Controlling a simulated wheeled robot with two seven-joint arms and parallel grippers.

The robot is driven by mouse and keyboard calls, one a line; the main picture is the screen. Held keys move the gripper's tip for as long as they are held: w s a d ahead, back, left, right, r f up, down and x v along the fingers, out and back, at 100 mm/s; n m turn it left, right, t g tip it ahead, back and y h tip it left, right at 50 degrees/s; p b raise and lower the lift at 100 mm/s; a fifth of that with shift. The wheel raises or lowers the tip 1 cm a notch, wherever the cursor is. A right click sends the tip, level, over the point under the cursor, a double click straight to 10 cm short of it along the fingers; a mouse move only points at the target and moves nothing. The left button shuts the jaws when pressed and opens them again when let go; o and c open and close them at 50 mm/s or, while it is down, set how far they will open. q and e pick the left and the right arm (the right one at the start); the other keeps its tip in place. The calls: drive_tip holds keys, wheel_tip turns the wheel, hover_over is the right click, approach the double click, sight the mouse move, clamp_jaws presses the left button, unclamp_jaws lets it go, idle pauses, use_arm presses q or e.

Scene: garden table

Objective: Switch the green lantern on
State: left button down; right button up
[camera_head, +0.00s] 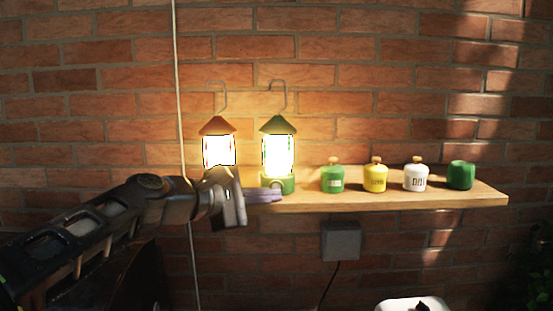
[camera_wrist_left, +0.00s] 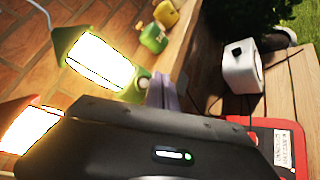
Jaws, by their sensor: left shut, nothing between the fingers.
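My left gripper (camera_head: 277,194) has purple fingers, shut and empty, just in front of and slightly below the lantern's base. The fingers also show in the wrist view (camera_wrist_left: 162,84), close beside the base. I cannot tell whether they touch it. My right gripper is not in view.
A red-roofed lantern (camera_head: 218,149), also lit, is at left. Green, yellow and white bottles (camera_head: 375,177) and a dark green jar (camera_head: 461,175) stand on the wooden shelf (camera_head: 400,201). A grey box (camera_head: 341,240) with a cord is below. A white box (camera_wrist_left: 242,66) sits at right.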

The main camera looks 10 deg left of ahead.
use_arm(q)
drive_tip(key=s, duration=0.4)
drive_tip(key=shift+s+d, duration=0.3)
drive_tip(key=shift+d, duration=0.1)
